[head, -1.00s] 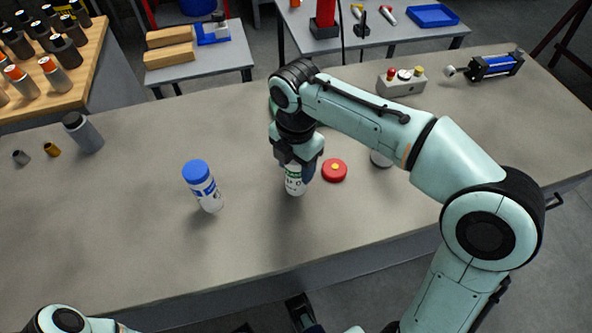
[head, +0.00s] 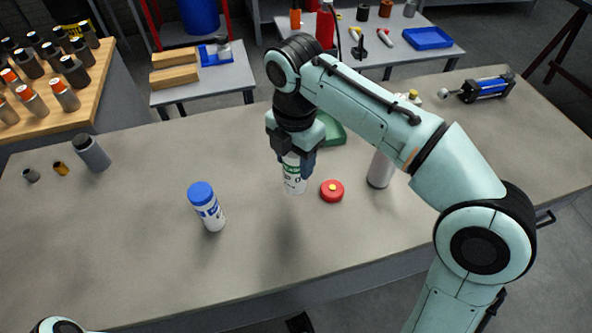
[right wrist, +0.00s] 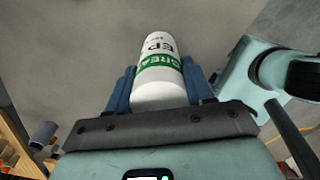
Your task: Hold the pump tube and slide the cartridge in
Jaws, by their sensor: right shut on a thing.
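My right gripper (head: 292,152) is shut on a white cartridge (head: 294,183) with a green band, held upright and apparently above the bench. The cartridge also shows between the blue fingers in the right wrist view (right wrist: 160,80). A pale metal cylinder (head: 380,170) stands right of it, partly behind my arm. I cannot tell which cylinder is the pump tube. Only a bit of my left arm shows at the lower left; its gripper is out of view.
A round red part with a yellow centre (head: 332,191) lies close right of the cartridge. A white bottle with a blue cap (head: 206,207) stands to the left. A green object (head: 334,130) is partly hidden behind my right arm. The bench (head: 130,240) is clear at front left.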

